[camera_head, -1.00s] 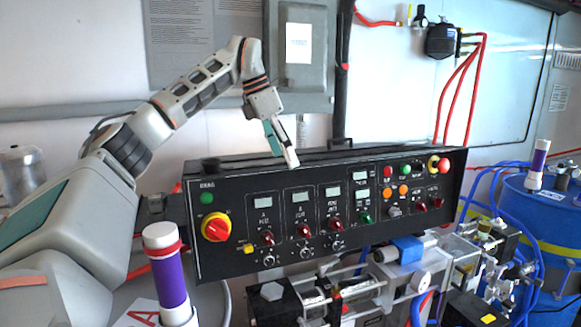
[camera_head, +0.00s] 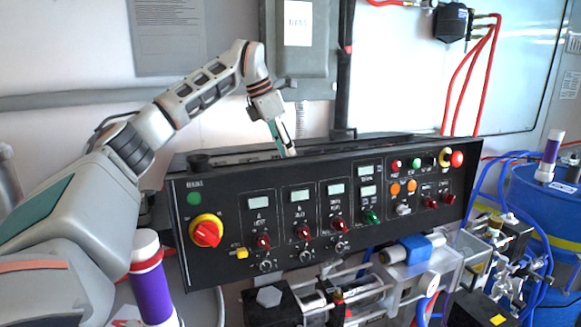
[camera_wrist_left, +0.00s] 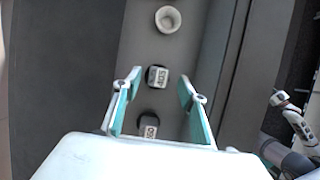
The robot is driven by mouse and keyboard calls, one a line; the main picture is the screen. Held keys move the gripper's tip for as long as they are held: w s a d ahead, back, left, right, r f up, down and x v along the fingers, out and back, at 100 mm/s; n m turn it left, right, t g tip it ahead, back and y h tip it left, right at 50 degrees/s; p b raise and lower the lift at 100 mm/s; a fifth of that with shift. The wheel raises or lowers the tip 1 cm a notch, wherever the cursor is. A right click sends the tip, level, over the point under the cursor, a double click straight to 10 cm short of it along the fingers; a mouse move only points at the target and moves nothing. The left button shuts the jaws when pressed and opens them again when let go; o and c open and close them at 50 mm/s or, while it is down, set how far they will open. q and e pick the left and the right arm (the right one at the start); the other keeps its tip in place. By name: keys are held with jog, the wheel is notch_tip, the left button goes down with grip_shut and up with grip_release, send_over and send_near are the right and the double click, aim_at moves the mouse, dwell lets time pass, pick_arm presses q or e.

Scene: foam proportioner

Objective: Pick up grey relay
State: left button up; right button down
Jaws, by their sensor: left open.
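My left gripper (camera_head: 287,151) reaches down at the top of the black control panel box (camera_head: 190,250). In the left wrist view its two teal-padded fingers (camera_wrist_left: 160,78) are open and empty. Between and beyond the fingertips is a small grey-white block with dark lettering (camera_wrist_left: 158,76), in a dark round opening on a grey strip. A similar lettered block (camera_wrist_left: 149,126) lies closer to the wrist, partly covered by the gripper body. I cannot tell for sure which block is the grey relay, or the fingers' height above it. My right gripper is not in view.
A pale round cup-like piece (camera_wrist_left: 168,19) sits further along the strip. A raised dark ledge (camera_wrist_left: 238,60) runs along its right side. A white-capped purple cylinder (camera_head: 150,285) stands in front of the panel at left. A grey wall box (camera_head: 300,50) is behind.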

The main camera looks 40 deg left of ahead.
pick_arm(q)
jog(key=x, duration=0.3)
jog(key=shift+a, duration=0.15)
grip_shut()
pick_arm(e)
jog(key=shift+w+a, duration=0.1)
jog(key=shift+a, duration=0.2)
pick_arm(q)
jog(key=shift+r, duration=0.1)
